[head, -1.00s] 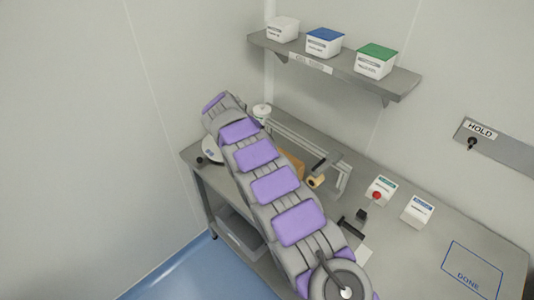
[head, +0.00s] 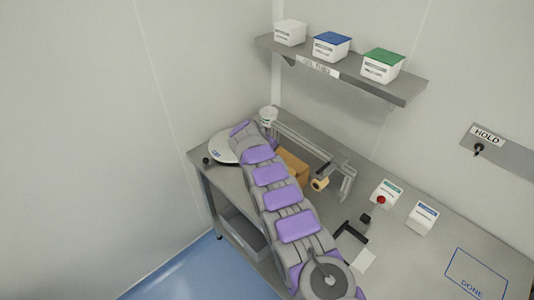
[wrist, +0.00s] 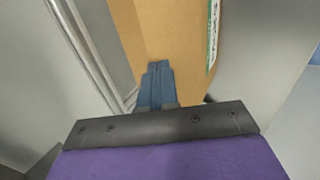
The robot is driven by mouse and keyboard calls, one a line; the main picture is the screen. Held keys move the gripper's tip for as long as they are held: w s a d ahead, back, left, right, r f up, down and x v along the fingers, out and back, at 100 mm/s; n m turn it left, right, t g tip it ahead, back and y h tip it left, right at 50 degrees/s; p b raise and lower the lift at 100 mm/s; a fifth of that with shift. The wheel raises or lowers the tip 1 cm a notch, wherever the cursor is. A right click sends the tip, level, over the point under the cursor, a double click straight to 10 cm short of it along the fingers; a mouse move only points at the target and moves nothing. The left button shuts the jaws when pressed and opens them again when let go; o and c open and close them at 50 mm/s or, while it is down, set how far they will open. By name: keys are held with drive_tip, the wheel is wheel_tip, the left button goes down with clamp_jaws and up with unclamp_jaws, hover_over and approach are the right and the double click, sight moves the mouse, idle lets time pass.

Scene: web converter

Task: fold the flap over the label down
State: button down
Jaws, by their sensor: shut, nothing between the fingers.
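A brown cardboard box (head: 293,166) stands on the steel table, partly hidden behind my arm in the head view. In the wrist view its cardboard face (wrist: 165,28) fills the upper middle. A white and green label (wrist: 213,35) shows at the right edge of that face, cut off by the frame top. My gripper (wrist: 158,66) has its blue fingers together and empty, with the tips over the cardboard. I cannot tell whether they touch it. In the head view the fingers are hidden behind my arm. I cannot make out a separate flap.
A metal rail frame (head: 318,150) stands by the box, with a tape roll (head: 320,184) at its end. A white round device (head: 224,147) sits at the table's left. A red-button box (head: 385,194) and a white box (head: 422,217) stand right. A shelf (head: 345,70) hangs above.

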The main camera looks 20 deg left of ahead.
drive_tip(key=shift+w+f, duration=0.2)
drive_tip(key=shift+w, duration=0.05)
drive_tip(key=shift+w+d+f, duration=0.1)
drive_tip(key=shift+w+f, duration=0.15)
drive_tip(key=shift+f, duration=0.25)
drive_tip(key=shift+w+a+f, duration=0.1)
drive_tip(key=shift+a+f, duration=0.1)
drive_tip(key=shift+d+r, duration=0.15)
drive_tip(key=shift+d, duration=0.2)
drive_tip(key=shift+p, duration=0.4)
